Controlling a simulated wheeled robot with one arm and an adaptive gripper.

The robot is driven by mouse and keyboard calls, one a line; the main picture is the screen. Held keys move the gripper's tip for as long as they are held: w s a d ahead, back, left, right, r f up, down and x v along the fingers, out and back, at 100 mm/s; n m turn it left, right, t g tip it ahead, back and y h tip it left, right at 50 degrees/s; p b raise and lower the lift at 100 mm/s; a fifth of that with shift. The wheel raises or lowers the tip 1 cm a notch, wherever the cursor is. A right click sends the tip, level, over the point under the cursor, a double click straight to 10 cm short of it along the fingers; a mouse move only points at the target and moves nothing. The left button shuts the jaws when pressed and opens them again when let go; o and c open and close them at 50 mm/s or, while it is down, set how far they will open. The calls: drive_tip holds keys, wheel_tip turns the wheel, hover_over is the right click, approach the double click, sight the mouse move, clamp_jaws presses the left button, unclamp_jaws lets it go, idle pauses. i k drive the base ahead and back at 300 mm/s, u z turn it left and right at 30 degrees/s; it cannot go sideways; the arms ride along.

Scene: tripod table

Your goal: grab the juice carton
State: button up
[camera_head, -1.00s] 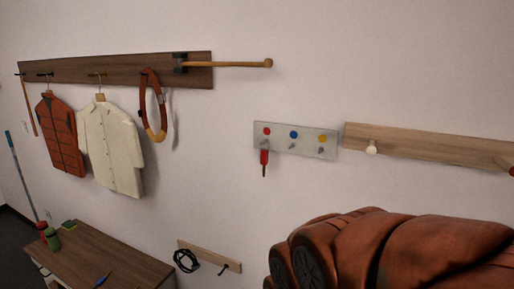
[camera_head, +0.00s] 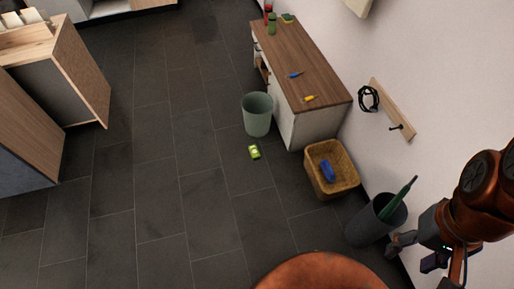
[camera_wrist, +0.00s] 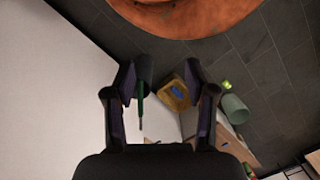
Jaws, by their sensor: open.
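A green bin (camera_head: 257,120) stands beside the carton. A wicker basket (camera_head: 316,184) holds a blue object. A grey umbrella stand (camera_head: 366,228) with a green umbrella is near my gripper. A wooden-topped bench (camera_head: 310,70) lines the wall. The floor left of the carton is clear.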

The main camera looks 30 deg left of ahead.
sight(253, 150)
drive_tip(key=u, duration=0.5)
drive_tip(key=k, duration=1.2)
drive_tip(key=u, duration=1.5)
drive_tip(key=i, duration=1.65)
drive_tip(key=u, duration=0.25)
drive_tip(key=i, duration=1.65)
drive_tip(key=z, duration=1.6)
drive_tip(key=i, duration=0.95)
drive_tip(key=z, duration=0.9)
